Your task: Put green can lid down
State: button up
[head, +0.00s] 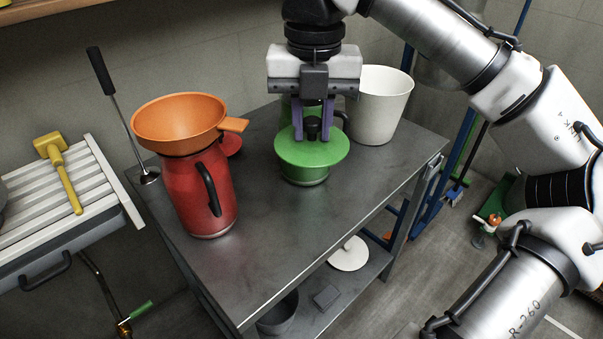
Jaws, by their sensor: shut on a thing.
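The green can lid (312,152) is a round green disc with a black knob. My gripper (313,122) points down from above with its two purple fingers shut on that knob. The lid is roughly level. The green can (305,177) stands on the metal table (275,245) behind and below the lid. Its upper part shows behind the fingers, and its dark handle is on the right. The lid covers most of the can's body from this view. I cannot tell the exact gap between lid and can.
A red can (198,190) with an orange funnel (180,120) on top stands to the left. A red lid (232,145) lies behind it. A white bucket (380,108) stands at the back right. The table's front and right part is clear. A white lid (349,254) is on the lower shelf.

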notch_tip(320, 180, down, 19)
jog(key=shift+f+b, duration=0.2)
jog(key=shift+b, duration=1.05)
jog(key=shift+f, duration=0.1)
jog(key=o, duration=1)
notch_tip(320, 180, up, 12)
jog(key=shift+r+p, duration=0.15)
jog(key=shift+p, duration=0.5)
